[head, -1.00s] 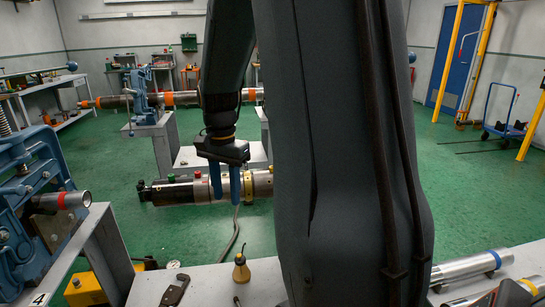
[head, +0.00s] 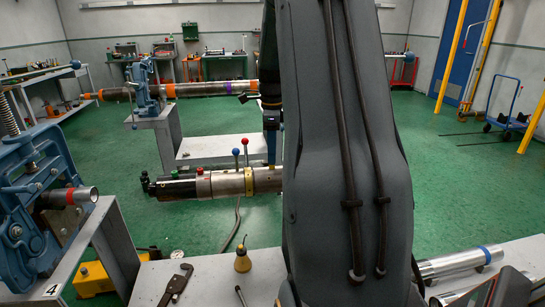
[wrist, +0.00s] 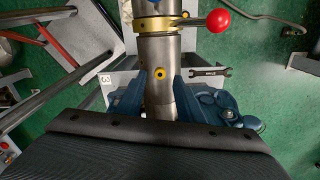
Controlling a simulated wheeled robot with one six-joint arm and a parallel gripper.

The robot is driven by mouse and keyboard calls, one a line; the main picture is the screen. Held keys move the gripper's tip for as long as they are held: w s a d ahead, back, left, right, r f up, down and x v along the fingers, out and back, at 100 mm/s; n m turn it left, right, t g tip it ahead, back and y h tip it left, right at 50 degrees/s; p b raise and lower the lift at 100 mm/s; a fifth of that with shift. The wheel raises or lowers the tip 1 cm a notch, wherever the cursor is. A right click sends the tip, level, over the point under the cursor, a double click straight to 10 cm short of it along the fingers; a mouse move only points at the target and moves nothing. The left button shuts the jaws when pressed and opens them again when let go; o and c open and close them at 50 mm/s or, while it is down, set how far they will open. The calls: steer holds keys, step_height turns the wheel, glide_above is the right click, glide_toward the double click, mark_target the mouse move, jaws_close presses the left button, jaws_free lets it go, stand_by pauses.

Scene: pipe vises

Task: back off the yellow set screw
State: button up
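The yellow set screw (wrist: 160,73), a small yellow disc with a dark centre, sits on a grey pipe (wrist: 159,50) in the wrist view. A brass collar (wrist: 160,23) with a red-ball lever (wrist: 219,21) is farther up this pipe. My gripper (wrist: 159,76) is open, with its dark blue fingers on either side of the pipe and the screw between their tips. Whether they touch the pipe I cannot tell. In the head view, one blue finger of my gripper (head: 271,150) shows beside my arm, which hides the rest. The screw is not visible there.
A pipe assembly (head: 215,184) with red-ball and blue-ball levers lies beyond the near bench. A blue vise (head: 35,190) stands at left. An oil bottle (head: 243,260) stands on the near bench. A wrench (wrist: 212,73) lies beside the pipe in the wrist view.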

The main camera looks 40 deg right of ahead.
steer(key=shift+f, duration=1.35)
jaws_close()
